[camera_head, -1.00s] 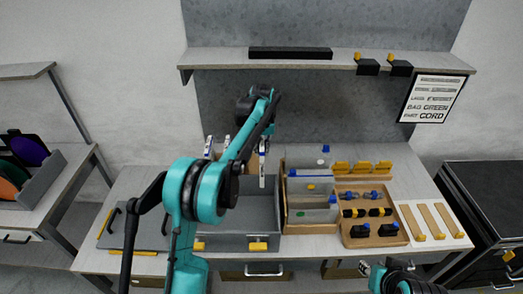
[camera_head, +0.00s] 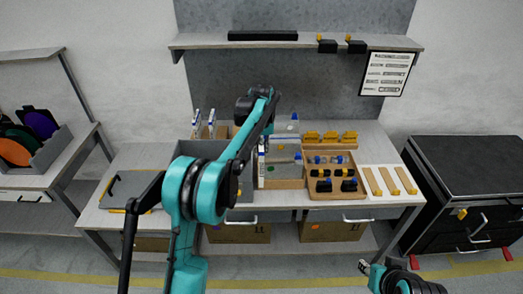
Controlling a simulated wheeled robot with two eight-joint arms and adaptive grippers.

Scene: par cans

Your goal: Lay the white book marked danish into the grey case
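My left gripper (camera_head: 265,132) hangs fingers-down and is shut on a thin white book (camera_head: 262,166) with blue marks, held upright. Its lettering is too small to read. The open grey case (camera_head: 245,186) stands on the table behind my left arm, which hides much of it. In the picture the book is at the case's right edge, beside the wooden rack; its exact height is unclear. Two other white books (camera_head: 197,121) stand upright behind the case. My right gripper (camera_head: 368,266) is low in front of the table, apart from everything; its fingers are too small to judge.
A wooden rack with grey dividers (camera_head: 285,172) stands right of the case, then a wooden tray of small parts (camera_head: 333,185) and a white board with wooden strips (camera_head: 388,181). A grey panel (camera_head: 130,188) lies at the left. A shelf (camera_head: 300,42) spans above.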

